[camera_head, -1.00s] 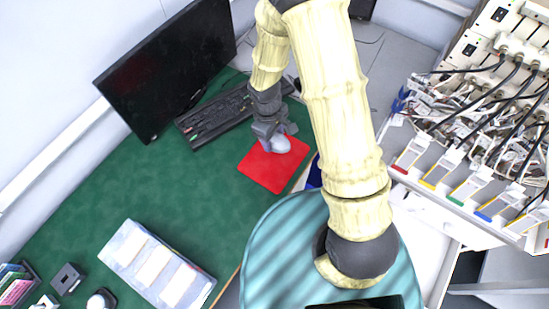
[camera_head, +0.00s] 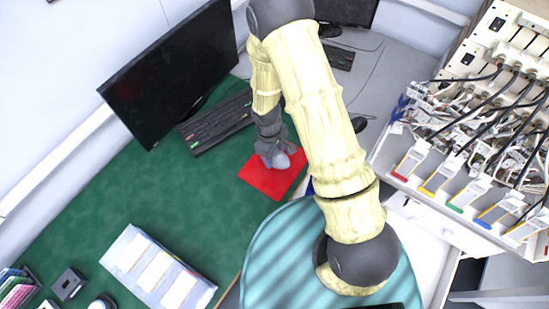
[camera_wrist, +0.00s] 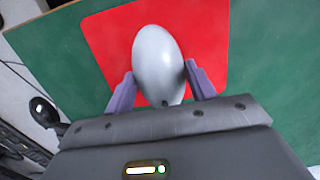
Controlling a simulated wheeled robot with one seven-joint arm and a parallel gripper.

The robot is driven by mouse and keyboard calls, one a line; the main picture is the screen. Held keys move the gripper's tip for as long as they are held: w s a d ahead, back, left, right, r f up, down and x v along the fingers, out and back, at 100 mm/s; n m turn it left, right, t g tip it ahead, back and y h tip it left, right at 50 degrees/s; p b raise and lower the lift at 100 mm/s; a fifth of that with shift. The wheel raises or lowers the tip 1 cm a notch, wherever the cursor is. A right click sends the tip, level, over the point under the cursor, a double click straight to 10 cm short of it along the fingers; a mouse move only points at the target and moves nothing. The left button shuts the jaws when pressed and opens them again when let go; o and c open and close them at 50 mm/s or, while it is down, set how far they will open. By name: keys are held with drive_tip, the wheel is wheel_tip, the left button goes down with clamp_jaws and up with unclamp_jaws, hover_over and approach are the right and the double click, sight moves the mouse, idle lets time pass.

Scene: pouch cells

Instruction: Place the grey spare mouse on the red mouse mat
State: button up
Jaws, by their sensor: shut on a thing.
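The grey spare mouse (camera_wrist: 158,62) is between the two fingers of my gripper (camera_wrist: 160,88) in the wrist view, with the gripper shut on it. The red mouse mat (camera_wrist: 208,30) lies beneath and around the mouse in that view. In the head view, my gripper (camera_head: 270,157) is over the red mat (camera_head: 268,184), and the mouse (camera_head: 281,160) shows at its tip. I cannot tell whether the mouse touches the mat or hangs just above it.
A black keyboard (camera_head: 216,122) and a monitor (camera_head: 170,70) stand behind the mat on the green desk (camera_head: 120,200). A clear tray (camera_head: 158,268) lies at the front left. A dark mouse (camera_head: 358,124) is on the grey desk. A cell rack (camera_head: 480,120) stands at right.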

sight(274, 159)
drive_tip(key=shift+f+p, duration=0.3)
drive_tip(key=shift+f, duration=1.6)
drive_tip(key=shift+f, duration=0.1)
drive_tip(key=o, duration=1)
drive_tip(key=r, duration=0.4)
drive_tip(key=r+b, duration=0.1)
drive_tip(key=r, duration=0.3)
drive_tip(key=w+a+r+b, duration=0.1)
drive_tip(key=r, duration=0.3)
drive_tip(key=shift+a+r, duration=0.1)
